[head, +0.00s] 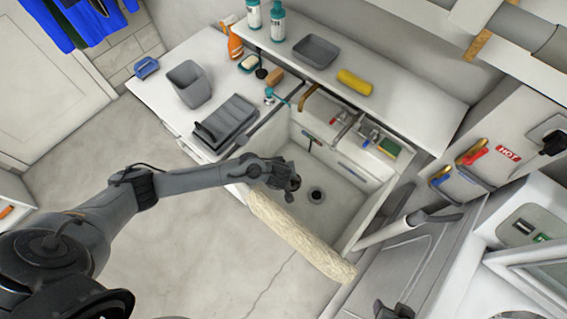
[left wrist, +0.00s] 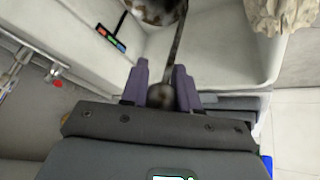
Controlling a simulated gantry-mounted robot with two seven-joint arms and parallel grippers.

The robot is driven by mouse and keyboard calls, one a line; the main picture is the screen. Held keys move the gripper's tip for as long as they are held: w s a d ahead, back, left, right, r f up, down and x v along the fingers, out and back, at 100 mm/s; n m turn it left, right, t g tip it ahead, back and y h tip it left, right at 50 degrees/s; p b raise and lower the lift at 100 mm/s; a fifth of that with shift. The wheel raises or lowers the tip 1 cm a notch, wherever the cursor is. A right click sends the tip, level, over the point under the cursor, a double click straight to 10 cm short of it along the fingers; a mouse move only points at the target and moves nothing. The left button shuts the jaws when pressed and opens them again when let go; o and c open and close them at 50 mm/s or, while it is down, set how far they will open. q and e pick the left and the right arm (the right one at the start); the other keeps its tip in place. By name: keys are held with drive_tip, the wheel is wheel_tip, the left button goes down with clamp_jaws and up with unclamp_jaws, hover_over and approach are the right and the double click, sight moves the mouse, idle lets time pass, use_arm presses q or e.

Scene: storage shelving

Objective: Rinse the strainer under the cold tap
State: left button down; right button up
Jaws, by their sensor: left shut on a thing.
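My left gripper (head: 288,181) hangs over the white sink basin (head: 345,205), left of the round drain (head: 316,195). It is shut on a small dark round thing, seen between the fingers in the left wrist view (left wrist: 161,95); this looks like the strainer, mostly hidden by the fingers. A red mark (left wrist: 57,84) shows on tap fittings in the left wrist view. A dark shape (head: 395,311) at the bottom edge may be my right gripper, cut off.
A cream fleecy roll (head: 300,240) lies along the sink's front edge. A ledge behind holds bottles, a tray (head: 316,50) and a yellow roll (head: 354,82). A HOT sign (head: 508,153) is at right.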

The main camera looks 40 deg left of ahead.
use_arm(q)
drive_tip(key=shift+w+d+f+b, duration=0.25)
drive_tip(key=shift+w+b, duration=0.25)
drive_tip(key=shift+w, duration=0.25)
drive_tip(key=shift+w+d+f+b, duration=0.15)
drive_tip(key=shift+w+d+b, duration=0.2)
drive_tip(key=shift+w+b, duration=0.35)
drive_tip(key=shift+w+d+f+b, duration=0.2)
drive_tip(key=shift+w+d+b, duration=0.15)
drive_tip(key=shift+w, duration=0.5)
drive_tip(key=w+d+f+b, duration=0.1)
drive_tip(key=w+d+b, duration=0.2)
drive_tip(key=w+b, duration=0.3)
drive_tip(key=shift+w+f, duration=0.25)
drive_tip(key=shift+w, duration=0.9)
drive_tip(key=shift+d, duration=0.1)
drive_tip(key=s+a+p, duration=0.3)
drive_tip(key=s+p, duration=0.2)
drive_tip(key=s, duration=0.2)
drive_tip(key=shift+s+p, duration=0.25)
drive_tip(key=shift+p, duration=0.1)
